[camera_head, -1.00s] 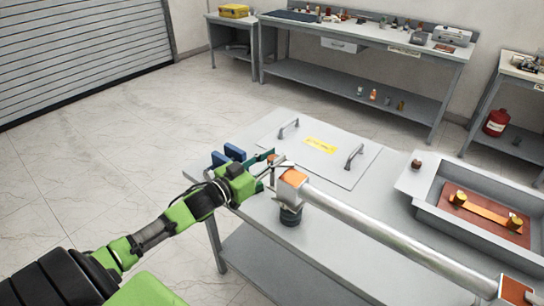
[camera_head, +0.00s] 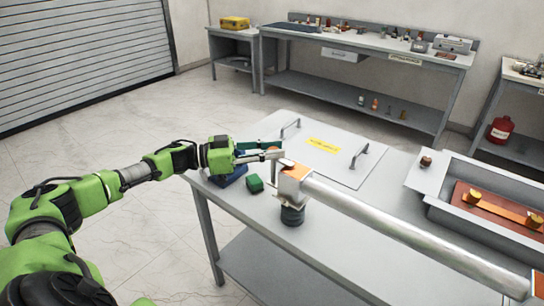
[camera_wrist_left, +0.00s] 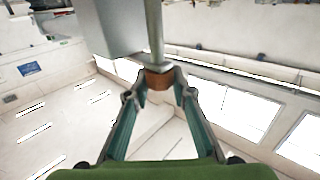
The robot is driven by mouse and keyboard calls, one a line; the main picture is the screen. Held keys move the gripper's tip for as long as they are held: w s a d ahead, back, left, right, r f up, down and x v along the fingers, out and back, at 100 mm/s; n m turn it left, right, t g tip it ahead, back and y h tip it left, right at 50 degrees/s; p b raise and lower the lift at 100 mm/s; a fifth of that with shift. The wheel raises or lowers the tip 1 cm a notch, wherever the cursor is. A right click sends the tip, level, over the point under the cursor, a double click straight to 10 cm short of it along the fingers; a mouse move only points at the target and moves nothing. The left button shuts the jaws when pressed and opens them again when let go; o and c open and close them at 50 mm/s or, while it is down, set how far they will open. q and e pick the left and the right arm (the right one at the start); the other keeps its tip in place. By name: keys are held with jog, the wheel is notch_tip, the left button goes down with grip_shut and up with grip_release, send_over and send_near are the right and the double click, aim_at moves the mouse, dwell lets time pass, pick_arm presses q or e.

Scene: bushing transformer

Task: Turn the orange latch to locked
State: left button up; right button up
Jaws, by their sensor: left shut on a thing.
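In the head view, my left gripper (camera_head: 275,153) is at the near end of a long silver tube (camera_head: 410,235) with an orange-topped end block (camera_head: 293,180). In the left wrist view, the fingertips of my left gripper (camera_wrist_left: 158,76) are shut on a small orange-brown piece (camera_wrist_left: 157,81) at the end of a grey rod (camera_wrist_left: 155,35). It looks like the orange latch; its exact turn angle is hard to tell. My right gripper is not in view.
The tube's end block stands on a dark round support (camera_head: 292,214) on the grey table (camera_head: 330,262). A blue block (camera_head: 229,174) and a green block (camera_head: 255,185) lie below my left gripper. A panel with two handles (camera_head: 325,158) lies behind; a metal tray (camera_head: 440,200) is right.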

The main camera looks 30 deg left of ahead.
pick_arm(q)
jog(key=shift+g+h, duration=0.3)
dwell(0.4)
jog(key=o, duration=1.1)
jog(key=shift+d, duration=0.1)
jog(key=shift+o, duration=0.2)
jog(key=shift+w+f+m, duration=0.1)
jog(key=shift+w+m, duration=0.1)
jog(key=shift+m, duration=0.1)
jog(key=shift+s, duration=0.1)
jog(key=v, duration=1.1)
jog(key=shift+s+a, duration=0.3)
